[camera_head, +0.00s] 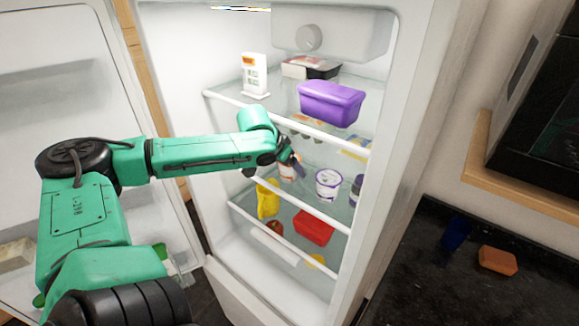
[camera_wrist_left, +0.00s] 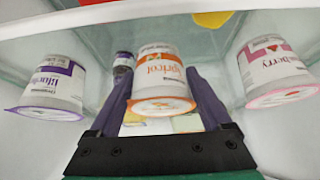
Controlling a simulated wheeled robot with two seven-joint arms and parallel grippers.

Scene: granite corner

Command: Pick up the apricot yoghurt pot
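The apricot yoghurt pot (camera_wrist_left: 160,75) is white with orange lettering and an orange-edged lid. In the left wrist view it is in the middle, between the two purple fingers of my left gripper (camera_wrist_left: 162,98). The fingers are apart, one on each side of the pot; I cannot tell whether they touch it. In the head view my left gripper (camera_head: 293,162) reaches into the fridge over the middle shelf. A pot (camera_head: 287,173) shows partly below it, mostly hidden by the gripper. My right gripper is not in view.
A blueberry pot (camera_wrist_left: 48,85) and a pink-lidded berry pot (camera_wrist_left: 275,75) stand on either side. A dark-capped jar (camera_wrist_left: 123,68) is behind. A purple tub (camera_head: 331,102) is on the shelf above; a red box (camera_head: 313,228) and yellow item (camera_head: 267,202) are below.

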